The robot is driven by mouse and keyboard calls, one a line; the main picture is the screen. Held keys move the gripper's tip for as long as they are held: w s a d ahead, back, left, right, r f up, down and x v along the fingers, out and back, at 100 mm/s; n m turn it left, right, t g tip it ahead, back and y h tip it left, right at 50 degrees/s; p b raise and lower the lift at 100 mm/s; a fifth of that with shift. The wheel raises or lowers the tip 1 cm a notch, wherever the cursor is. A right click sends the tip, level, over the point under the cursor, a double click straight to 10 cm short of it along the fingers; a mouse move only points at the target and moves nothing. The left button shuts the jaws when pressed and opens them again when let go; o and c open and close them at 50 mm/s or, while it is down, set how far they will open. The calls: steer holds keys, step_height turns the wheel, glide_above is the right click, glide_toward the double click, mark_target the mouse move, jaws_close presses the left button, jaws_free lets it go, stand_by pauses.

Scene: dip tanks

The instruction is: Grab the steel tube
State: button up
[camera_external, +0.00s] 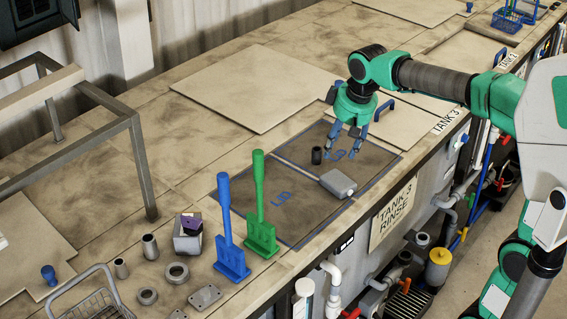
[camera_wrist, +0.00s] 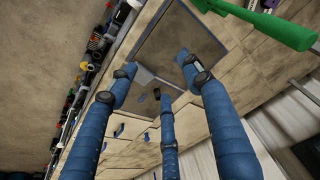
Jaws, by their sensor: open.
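My gripper (camera_external: 346,146) is open and empty, with its blue fingers pointing down above the dark lid panels by Tank 3. In the wrist view its fingers (camera_wrist: 156,72) are spread apart. A short dark upright cylinder (camera_external: 316,155) stands on the panel just left of the fingers; it looks like a dark spot (camera_wrist: 157,94) between them in the wrist view. Two grey metal tubes stand upright at the lower left, a taller one (camera_external: 150,247) and a shorter one (camera_external: 121,268). I cannot tell which of these is the steel tube.
A grey box (camera_external: 338,183) lies on the panel close below the gripper. Blue (camera_external: 231,262) and green (camera_external: 262,235) long-handled racks stand at the panel's left. Rings, flat plates, a small bin (camera_external: 187,241) and a wire basket (camera_external: 92,302) lie near the tubes. The large pale board (camera_external: 252,87) is clear.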

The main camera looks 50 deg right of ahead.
steer(key=w+d+f+p, duration=0.1)
steer(key=w+d, duration=0.5)
steer(key=w, duration=0.4)
steer(key=m+g+p, duration=0.3)
steer(key=p, duration=0.1)
glide_above(317, 155)
steer(key=w+d, duration=0.2)
step_height(317, 155, down, 18)
steer(key=r, duration=0.1)
steer(key=shift+a+f+y, duration=0.2)
steer(key=shift+f+y, duration=0.05)
steer(key=shift+y, duration=0.05)
steer(key=shift+f, duration=4.3)
